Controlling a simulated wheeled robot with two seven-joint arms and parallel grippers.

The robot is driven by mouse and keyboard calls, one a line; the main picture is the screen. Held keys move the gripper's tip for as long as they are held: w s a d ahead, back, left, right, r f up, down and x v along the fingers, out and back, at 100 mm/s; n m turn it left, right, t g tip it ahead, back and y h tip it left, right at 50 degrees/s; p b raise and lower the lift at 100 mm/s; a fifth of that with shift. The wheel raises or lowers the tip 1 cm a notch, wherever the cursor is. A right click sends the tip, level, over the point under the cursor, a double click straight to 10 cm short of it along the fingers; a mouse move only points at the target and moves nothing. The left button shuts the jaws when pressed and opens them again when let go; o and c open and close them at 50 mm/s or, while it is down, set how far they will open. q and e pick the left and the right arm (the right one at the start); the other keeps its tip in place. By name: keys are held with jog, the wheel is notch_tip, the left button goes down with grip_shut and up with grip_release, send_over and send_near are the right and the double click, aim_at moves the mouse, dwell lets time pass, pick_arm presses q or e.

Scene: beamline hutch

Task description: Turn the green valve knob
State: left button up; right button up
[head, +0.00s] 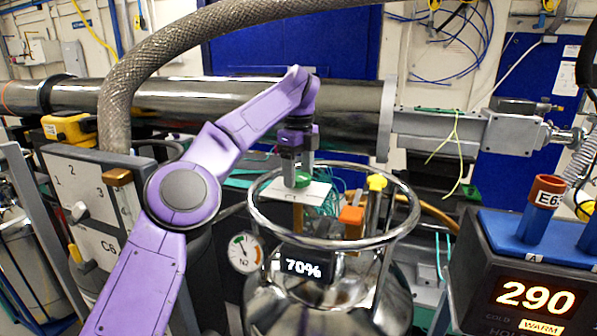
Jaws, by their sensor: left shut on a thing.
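The green valve knob (302,179) shows inside the metal ring at the top of a shiny steel tank (330,309). My left gripper (297,172) comes down from above on the purple arm, with its grey fingers around the green knob. It is shut on the knob, which the fingers partly hide. A white tag (316,194) lies just behind and beside the knob. My right gripper is not in view.
The ring handle (408,221) surrounds the knob. Yellow (377,182) and orange (352,216) fittings stand to its right. A heater block reading 290 (535,297) stands at right. A thick braided hose (117,105) arches overhead.

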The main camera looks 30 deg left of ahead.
aim_at(298, 176)
pick_arm(q)
jog(key=o, duration=1.1)
jog(key=shift+f, duration=0.1)
jog(key=shift+c, duration=0.2)
notch_tip(298, 176, up, 11)
jog(key=p, duration=0.8)
jog(key=shift+f+p, duration=0.2)
jog(key=shift+p, duration=0.1)
jog(key=shift+w, duration=0.1)
